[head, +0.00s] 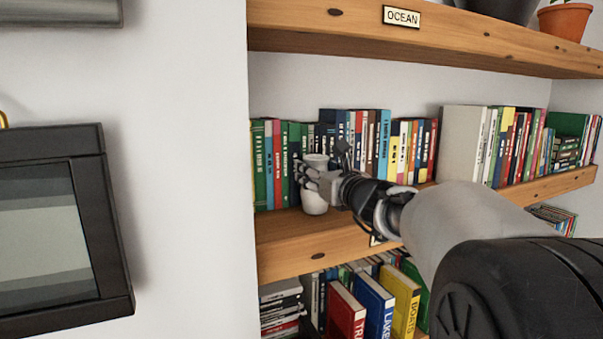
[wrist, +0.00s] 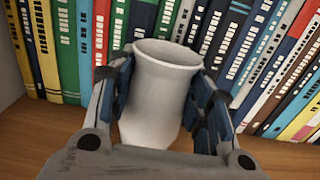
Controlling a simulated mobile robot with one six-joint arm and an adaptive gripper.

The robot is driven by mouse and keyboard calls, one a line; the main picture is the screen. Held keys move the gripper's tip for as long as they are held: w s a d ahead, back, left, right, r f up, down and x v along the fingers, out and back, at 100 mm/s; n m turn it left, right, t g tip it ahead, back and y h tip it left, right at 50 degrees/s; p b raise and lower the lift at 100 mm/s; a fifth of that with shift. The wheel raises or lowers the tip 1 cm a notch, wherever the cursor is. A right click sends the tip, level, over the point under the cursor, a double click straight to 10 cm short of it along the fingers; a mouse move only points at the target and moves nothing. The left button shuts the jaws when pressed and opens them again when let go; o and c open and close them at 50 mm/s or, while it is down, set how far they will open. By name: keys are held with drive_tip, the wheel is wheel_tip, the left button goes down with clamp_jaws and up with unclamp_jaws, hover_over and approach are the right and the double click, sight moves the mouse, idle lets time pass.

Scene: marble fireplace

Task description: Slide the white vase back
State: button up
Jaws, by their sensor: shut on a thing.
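The white vase (head: 315,200) stands upright on the middle wooden shelf (head: 290,228), in front of a row of books, near the shelf's left end. In the wrist view the vase (wrist: 158,100) sits between the two fingers, its open rim towards the books. My gripper (head: 318,180) is shut on the vase, with a finger on each side of it. In the wrist view my gripper (wrist: 162,100) has its blue-grey pads against the vase's sides. The vase's lower part is partly hidden by the gripper's body in the wrist view.
Upright books (head: 285,160) stand close behind the vase. Bare shelf wood (wrist: 45,130) shows left of the vase. An upper shelf (head: 440,35) labelled OCEAN hangs above, and a lower shelf holds more books (head: 370,300). A dark-framed screen (head: 60,230) is at the left.

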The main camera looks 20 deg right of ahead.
drive_tip(key=shift+w+f, duration=0.2)
drive_tip(key=shift+f, duration=0.15)
drive_tip(key=o, duration=0.8)
drive_tip(key=shift+o, duration=1.4)
drive_tip(key=shift+w, duration=0.2)
drive_tip(key=shift+o, duration=1.3)
drive_tip(key=shift+s+r, duration=0.15)
drive_tip(key=shift+r, duration=0.05)
